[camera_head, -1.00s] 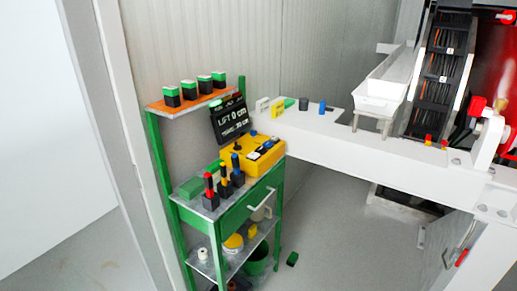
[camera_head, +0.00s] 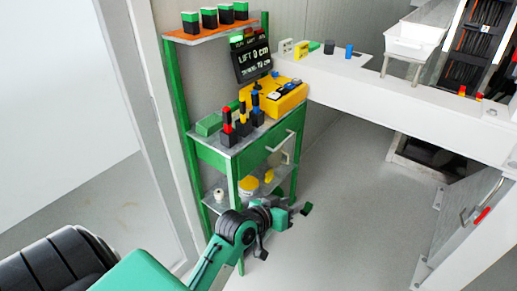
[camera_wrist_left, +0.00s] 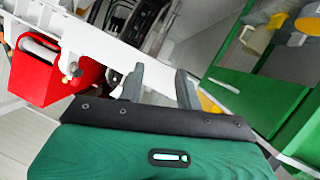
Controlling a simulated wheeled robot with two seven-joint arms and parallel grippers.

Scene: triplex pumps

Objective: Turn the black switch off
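A yellow control box (camera_head: 280,98) sits on the top of the green cart, with small dark, white and blue parts on its upper face. Which of these is the black switch is too small to tell. My left gripper (camera_head: 296,212) is low in front of the cart, well below the yellow box and touching nothing visible. In the left wrist view its two grey fingers (camera_wrist_left: 158,85) stand apart with nothing between them. My right gripper is not in view.
The green cart (camera_head: 212,150) also carries several black blocks with red, yellow and blue tops (camera_head: 244,118). A black display (camera_head: 252,60) stands behind the yellow box. A white beam (camera_head: 400,95) runs to the right. The grey floor (camera_head: 350,220) is clear.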

